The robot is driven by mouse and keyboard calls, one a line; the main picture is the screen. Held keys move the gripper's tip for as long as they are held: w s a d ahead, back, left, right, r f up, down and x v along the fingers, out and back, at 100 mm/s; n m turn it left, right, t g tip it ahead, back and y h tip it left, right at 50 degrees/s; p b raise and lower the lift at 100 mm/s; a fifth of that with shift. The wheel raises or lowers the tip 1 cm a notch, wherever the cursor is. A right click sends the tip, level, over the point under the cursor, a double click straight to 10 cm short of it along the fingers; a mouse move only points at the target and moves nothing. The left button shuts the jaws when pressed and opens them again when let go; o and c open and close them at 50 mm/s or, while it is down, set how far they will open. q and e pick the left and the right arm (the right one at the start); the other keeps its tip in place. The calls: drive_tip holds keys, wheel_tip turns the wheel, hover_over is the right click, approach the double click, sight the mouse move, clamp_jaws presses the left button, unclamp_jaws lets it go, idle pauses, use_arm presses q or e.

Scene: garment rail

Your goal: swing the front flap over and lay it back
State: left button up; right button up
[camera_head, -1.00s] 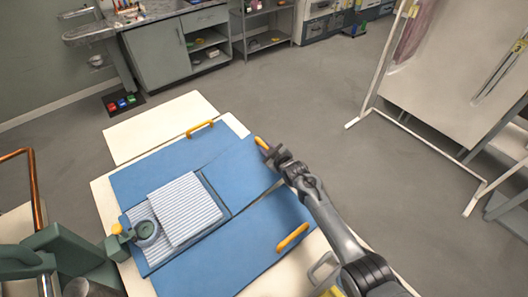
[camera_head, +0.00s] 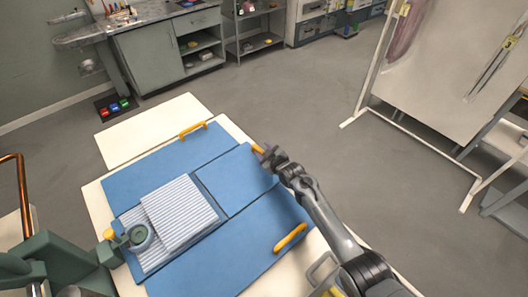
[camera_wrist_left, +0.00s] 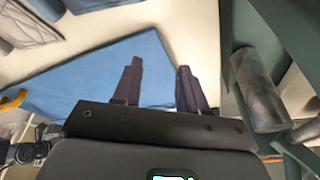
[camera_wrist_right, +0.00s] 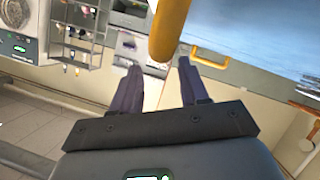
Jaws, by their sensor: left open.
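The blue folding board (camera_head: 150,176) lies on a pale table, its panels flat. The small blue flap (camera_head: 237,178) at its right end lies level, beside a striped white garment (camera_head: 180,212) folded on the board. My right gripper (camera_head: 262,154) is at the yellow handle on that flap's outer edge. In the right wrist view the handle (camera_wrist_right: 170,30) is just at the fingertips; the fingers stand apart, and I cannot tell whether they touch it. My left gripper (camera_wrist_left: 160,65) is open and empty above a blue panel (camera_wrist_left: 100,78); I cannot make it out in the head view.
Yellow handles stand on the far panel (camera_head: 193,130) and the near panel (camera_head: 290,238). A green fixture with a round pad (camera_head: 139,236) stands at the garment's left corner. A white-framed rack (camera_head: 440,90) stands at right. The floor between is clear.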

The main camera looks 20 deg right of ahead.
use_arm(q)
drive_tip(key=shift+a+r+p, duration=0.1)
drive_tip(key=shift+r+p, duration=0.3)
drive_tip(key=shift+p, duration=0.05)
use_arm(e)
drive_tip(key=shift+v, duration=0.75)
use_arm(q)
drive_tip(key=shift+r+p, duration=0.95)
use_arm(e)
drive_tip(key=v, duration=0.9)
drive_tip(key=shift+s, duration=0.2)
